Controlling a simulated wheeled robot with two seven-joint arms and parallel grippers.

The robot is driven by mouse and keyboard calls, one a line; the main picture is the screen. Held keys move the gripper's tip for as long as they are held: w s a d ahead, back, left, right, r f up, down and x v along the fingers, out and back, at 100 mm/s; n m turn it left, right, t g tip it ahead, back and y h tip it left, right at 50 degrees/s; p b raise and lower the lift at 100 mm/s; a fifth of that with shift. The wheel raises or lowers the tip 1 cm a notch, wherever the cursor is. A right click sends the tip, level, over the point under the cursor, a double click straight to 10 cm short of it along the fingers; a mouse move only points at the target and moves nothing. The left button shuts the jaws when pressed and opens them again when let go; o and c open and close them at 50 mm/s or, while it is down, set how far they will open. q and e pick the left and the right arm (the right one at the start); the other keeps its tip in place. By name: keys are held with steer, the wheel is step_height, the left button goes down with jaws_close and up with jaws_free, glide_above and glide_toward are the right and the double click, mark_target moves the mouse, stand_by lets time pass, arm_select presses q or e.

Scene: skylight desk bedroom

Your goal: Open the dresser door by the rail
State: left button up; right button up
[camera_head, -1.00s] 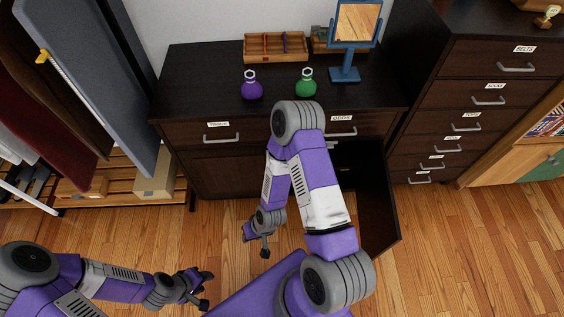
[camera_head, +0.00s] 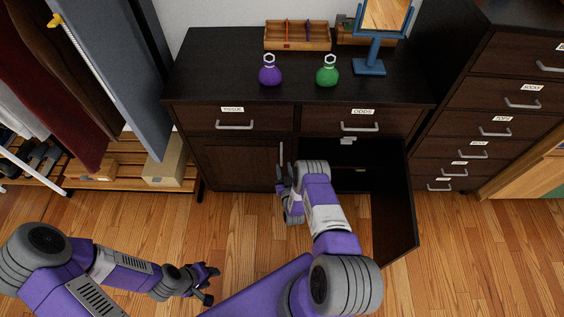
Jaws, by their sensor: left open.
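The dark dresser (camera_head: 240,62) stands against the wall, with two drawers over two doors. Its left door (camera_head: 232,163) is shut and has a vertical rail (camera_head: 281,153) near its right edge. Its right door (camera_head: 394,205) stands wide open, swung out to the right, showing a dark inside. My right gripper (camera_head: 285,180) is just below the visible part of the left door's rail. Whether it touches the rail, and how its fingers stand, I cannot tell. My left gripper (camera_head: 211,285) is open and empty, low over the floor in front of the dresser.
A purple bottle (camera_head: 270,71), a green bottle (camera_head: 327,71), a wooden tray (camera_head: 297,37) and a mirror (camera_head: 384,20) stand on top. A clothes rack with a box (camera_head: 165,165) is left; a tall drawer unit (camera_head: 486,95) is right. Floor in front is clear.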

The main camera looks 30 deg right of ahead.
steer(key=b+x, duration=0.1)
steer(key=x, duration=0.4)
steer(key=shift+s, duration=0.1)
steer(key=shift+c, duration=0.2)
jaws_close()
